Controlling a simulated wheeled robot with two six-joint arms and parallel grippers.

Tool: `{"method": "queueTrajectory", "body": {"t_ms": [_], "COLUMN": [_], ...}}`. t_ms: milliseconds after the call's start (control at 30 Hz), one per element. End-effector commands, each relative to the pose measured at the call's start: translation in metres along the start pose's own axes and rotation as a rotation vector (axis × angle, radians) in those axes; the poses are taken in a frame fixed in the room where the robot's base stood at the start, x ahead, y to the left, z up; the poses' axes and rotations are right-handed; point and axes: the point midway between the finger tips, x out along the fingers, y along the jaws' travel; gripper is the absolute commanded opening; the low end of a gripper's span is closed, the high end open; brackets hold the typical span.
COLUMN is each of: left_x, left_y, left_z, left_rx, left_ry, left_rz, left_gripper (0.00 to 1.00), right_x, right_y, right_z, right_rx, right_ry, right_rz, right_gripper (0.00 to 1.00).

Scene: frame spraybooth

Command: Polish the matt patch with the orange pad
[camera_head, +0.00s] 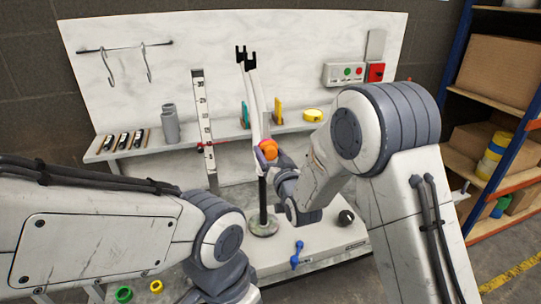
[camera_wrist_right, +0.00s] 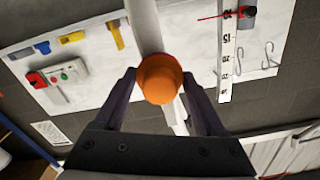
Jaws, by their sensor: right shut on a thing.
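The orange pad (camera_head: 267,148) is held in my right gripper (camera_head: 272,158), and it also shows in the right wrist view (camera_wrist_right: 159,79) between the two dark fingers. My right gripper is shut on it. The pad is at the white frame part (camera_head: 257,95), a slim piece with black forked tips standing on a dark post. In the right wrist view the pad overlaps the white tube (camera_wrist_right: 146,28); I cannot tell whether they touch. I cannot make out the matt patch. My left arm comes in from the left, with its gripper out of view.
Behind stands a pale back panel (camera_head: 300,40) with a shelf (camera_head: 185,147). A ruler-like upright (camera_head: 203,120) stands left of the frame part. A black knob (camera_head: 346,217) and a blue handle (camera_head: 296,256) are on the bench. Racking with boxes (camera_head: 497,70) is at right.

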Motion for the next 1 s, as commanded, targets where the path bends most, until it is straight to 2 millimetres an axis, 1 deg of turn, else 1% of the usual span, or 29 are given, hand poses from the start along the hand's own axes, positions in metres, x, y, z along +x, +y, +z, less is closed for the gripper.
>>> {"method": "queueTrajectory", "body": {"t_ms": [33, 300, 567, 900, 1000], "left_x": [-0.004, -0.016, -0.019, -0.034, -0.035], "left_y": [0.000, 0.001, 0.001, 0.003, 0.003], "left_z": [0.000, -0.001, -0.001, -0.002, -0.002], "left_rx": [0.000, 0.000, 0.000, 0.000, 0.000], "left_ry": [0.000, 0.000, 0.000, 0.000, 0.000], "left_rz": [0.000, 0.000, 0.000, 0.000, 0.000], "left_gripper": [1.00, 1.00, 1.00, 1.00, 1.00], "right_x": [0.000, -0.001, -0.001, 0.000, 0.000], "right_y": [-0.002, -0.009, -0.012, -0.021, -0.022], "right_z": [-0.007, -0.030, -0.037, -0.066, -0.069], "right_rx": [0.000, 0.000, 0.000, 0.000, 0.000], "right_ry": [0.003, 0.003, 0.002, 0.003, 0.001], "right_rz": [-0.001, -0.001, 0.000, -0.001, 0.000], "right_gripper": [0.18, 0.18, 0.18, 0.18, 0.18]}}
